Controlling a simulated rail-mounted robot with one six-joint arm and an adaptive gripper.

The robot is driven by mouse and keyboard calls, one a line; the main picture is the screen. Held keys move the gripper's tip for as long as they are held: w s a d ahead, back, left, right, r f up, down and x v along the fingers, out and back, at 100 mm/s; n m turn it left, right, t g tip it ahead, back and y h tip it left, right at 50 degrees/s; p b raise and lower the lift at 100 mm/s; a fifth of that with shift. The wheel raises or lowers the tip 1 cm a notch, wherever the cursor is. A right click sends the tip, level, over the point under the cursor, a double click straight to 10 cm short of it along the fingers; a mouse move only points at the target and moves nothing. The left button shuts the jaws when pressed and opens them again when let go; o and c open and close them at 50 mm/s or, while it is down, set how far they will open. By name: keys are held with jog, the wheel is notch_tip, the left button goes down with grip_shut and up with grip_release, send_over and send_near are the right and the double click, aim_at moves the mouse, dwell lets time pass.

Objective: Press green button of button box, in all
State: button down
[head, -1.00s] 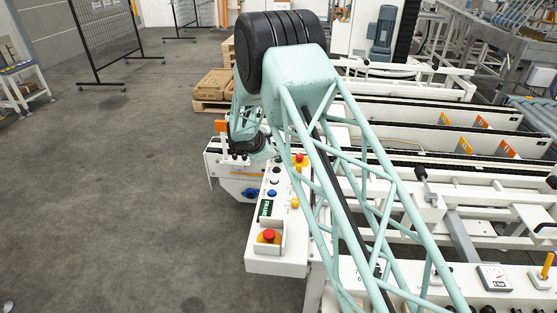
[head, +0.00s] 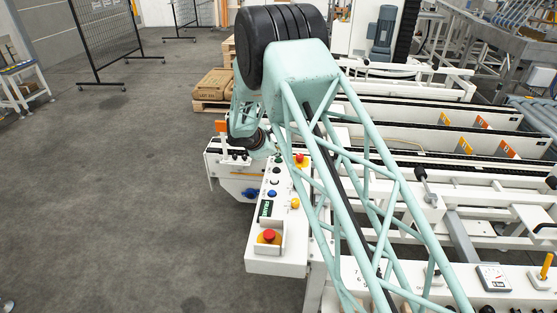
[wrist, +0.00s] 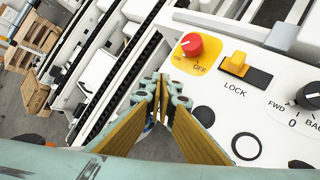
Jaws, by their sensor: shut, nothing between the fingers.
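The button box is a white panel (head: 283,225) in the head view, with its controls on the top face. It has black, white and blue round buttons (head: 272,193), a yellow knob (head: 295,203) and a small display with green marks (head: 266,209). In the head view my arm hides the fingers.
A red knob on yellow (wrist: 192,45), a yellow LOCK switch (wrist: 236,64) and a black FWD/BACK knob (wrist: 310,95) stand near the fingers. A red emergency button (head: 268,237) is at the box's near end. White conveyor rails (head: 450,150) fill the right; open floor (head: 120,200) lies left.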

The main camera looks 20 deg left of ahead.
aim_at(279, 160)
jog(key=shift+r, duration=0.15)
jog(key=shift+r+p, duration=1)
jog(key=shift+r, duration=1.4)
